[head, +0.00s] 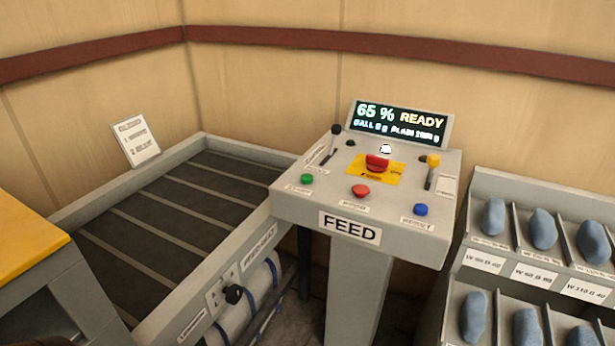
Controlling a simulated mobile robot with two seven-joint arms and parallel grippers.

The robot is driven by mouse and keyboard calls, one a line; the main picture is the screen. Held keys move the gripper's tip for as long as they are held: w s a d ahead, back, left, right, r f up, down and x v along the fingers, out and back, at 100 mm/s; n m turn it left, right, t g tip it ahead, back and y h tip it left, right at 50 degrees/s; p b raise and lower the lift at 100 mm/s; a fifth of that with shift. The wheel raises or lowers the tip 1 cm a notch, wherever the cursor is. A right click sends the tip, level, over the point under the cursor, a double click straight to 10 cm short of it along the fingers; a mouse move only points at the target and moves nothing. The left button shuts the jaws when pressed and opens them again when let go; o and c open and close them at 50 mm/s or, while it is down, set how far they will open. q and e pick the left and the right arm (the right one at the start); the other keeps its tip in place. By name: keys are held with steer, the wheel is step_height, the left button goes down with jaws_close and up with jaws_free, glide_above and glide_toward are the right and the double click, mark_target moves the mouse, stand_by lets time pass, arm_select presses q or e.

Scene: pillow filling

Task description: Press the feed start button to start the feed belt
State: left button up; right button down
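The feed control console (350,227) stands in the middle of the head view, with a FEED label on its front. A green button (307,178) is at its front left, a red button (360,190) at the front middle and a blue button (421,209) at the front right. A larger red button (377,162) sits on a yellow plate. The small labels by the buttons are too blurred to read. The display (402,124) reads 65 % READY. The feed belt (165,215) is dark with light cross bars. Neither gripper is in view.
A black-knobbed lever (335,130) and a yellow-knobbed lever (433,161) rise from the console. A rack (480,187) with several blue-grey objects stands at the right. A yellow-topped surface (28,232) is at the left edge. A white notice (136,141) leans behind the belt.

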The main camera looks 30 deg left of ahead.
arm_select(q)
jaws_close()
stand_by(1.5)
